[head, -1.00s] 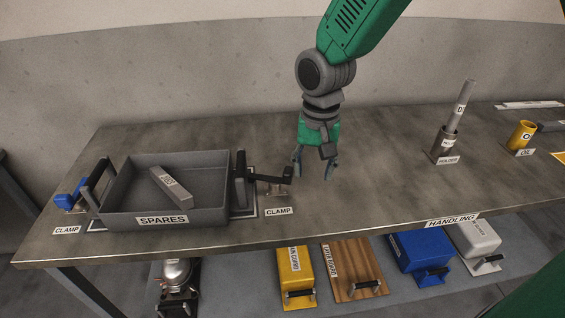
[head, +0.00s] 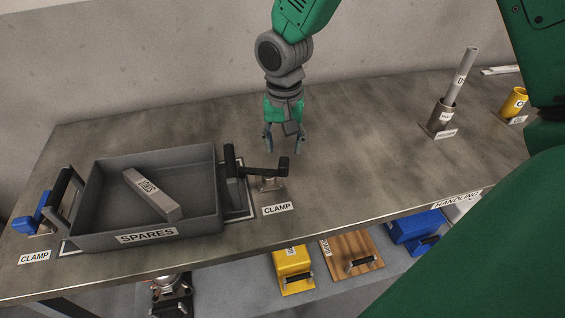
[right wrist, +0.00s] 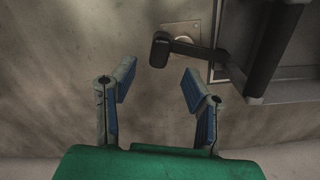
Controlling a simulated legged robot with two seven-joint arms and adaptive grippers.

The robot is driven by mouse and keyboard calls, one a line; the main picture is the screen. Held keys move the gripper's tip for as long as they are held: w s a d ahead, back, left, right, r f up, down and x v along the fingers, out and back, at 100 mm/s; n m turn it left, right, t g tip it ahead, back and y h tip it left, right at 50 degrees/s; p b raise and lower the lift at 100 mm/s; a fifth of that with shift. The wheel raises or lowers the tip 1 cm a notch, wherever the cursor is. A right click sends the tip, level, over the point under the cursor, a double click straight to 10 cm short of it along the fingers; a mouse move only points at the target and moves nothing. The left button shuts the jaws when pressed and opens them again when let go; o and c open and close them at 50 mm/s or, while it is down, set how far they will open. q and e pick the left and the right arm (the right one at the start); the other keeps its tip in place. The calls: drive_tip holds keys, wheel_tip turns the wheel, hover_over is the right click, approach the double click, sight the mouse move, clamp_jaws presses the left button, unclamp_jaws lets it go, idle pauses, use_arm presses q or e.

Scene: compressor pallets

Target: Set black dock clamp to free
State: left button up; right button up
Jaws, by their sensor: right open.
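The black dock clamp (head: 270,172) is at the right end of the grey SPARES tray, with its lever lying toward the tray and a knob at its right end. In the right wrist view the black clamp (right wrist: 195,50) lies just beyond the fingertips, its knob between and ahead of them. My right gripper (head: 284,147) is open and empty, above the bench just behind the clamp and apart from it; its two blue-padded fingers (right wrist: 157,75) show in the right wrist view. My left gripper is not in view.
The SPARES tray (head: 88,205) holds a labelled grey bar (head: 152,195). A blue clamp (head: 35,218) is at its left end. A holder (head: 440,120) with a grey rod and a yellow cup (head: 514,102) stand at the right. Bench between is clear. Boxes sit on the lower shelf.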

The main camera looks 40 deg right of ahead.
sight(284, 161)
wheel_tip(284, 161, down, 6)
drive_tip(key=shift+f+b, duration=0.1)
drive_tip(key=shift+b, duration=0.2)
clamp_jaws()
